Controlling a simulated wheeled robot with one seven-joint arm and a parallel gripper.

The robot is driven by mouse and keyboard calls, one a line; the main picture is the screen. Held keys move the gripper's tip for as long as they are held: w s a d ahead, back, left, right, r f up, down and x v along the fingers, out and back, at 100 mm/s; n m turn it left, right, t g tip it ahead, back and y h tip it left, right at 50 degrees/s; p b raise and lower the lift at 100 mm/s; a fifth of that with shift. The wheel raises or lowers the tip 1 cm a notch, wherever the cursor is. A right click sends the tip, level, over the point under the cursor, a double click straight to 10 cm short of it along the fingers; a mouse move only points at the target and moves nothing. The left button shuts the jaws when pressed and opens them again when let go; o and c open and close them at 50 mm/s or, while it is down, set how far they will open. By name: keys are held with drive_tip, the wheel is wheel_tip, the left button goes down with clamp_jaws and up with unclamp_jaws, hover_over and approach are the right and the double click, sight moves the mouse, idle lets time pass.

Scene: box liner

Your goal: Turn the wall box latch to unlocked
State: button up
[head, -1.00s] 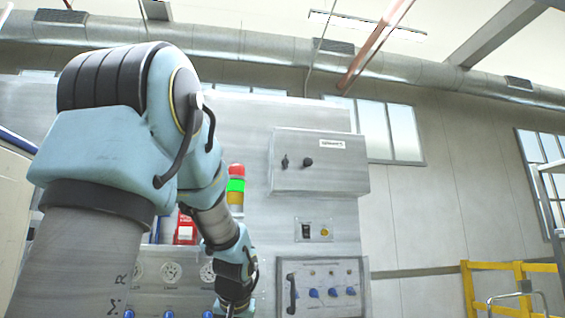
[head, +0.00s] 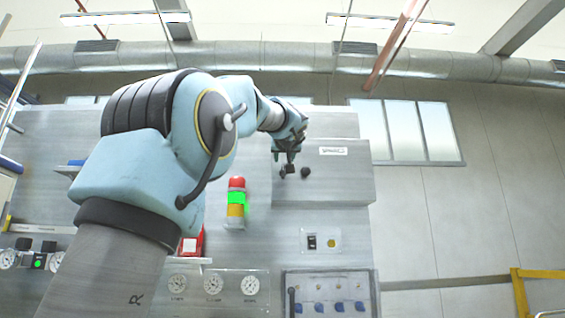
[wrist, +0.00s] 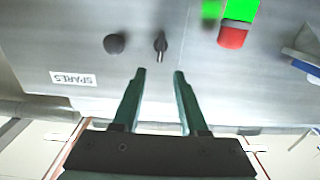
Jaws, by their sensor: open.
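The grey wall box (head: 340,185) is at the right of my arm in the head view, with a white "SPARES" label. Its small dark latch (wrist: 160,45) shows in the wrist view, its handle lying roughly upright in the picture. In the head view the latch is partly hidden or blurred with my fingertips. A round dark knob (wrist: 115,44) sits beside the latch. My gripper (wrist: 160,73) is open and empty, its two fingertips on either side of the latch's line but short of it in the picture. My gripper is also in the head view (head: 288,158).
A red, green and yellow signal light (head: 236,205) stands left of the box. A switch plate (head: 321,241) and a panel with blue knobs (head: 330,295) are below it. Gauges (head: 213,284) are at lower left. Yellow railing (head: 530,290) is at far right.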

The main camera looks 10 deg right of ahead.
sight(283, 166)
drive_tip(key=w+p, duration=0.2)
drive_tip(key=w, duration=0.1)
drive_tip(key=w+d+p, duration=0.1)
drive_tip(key=w, duration=0.2)
drive_tip(key=shift+w+d+r+p, duration=0.15)
drive_tip(key=shift+w+p, duration=0.25)
drive_tip(key=shift+w+d, duration=0.1)
drive_tip(key=shift+w, duration=0.25)
clamp_jaws()
drive_tip(key=shift+f, duration=0.2)
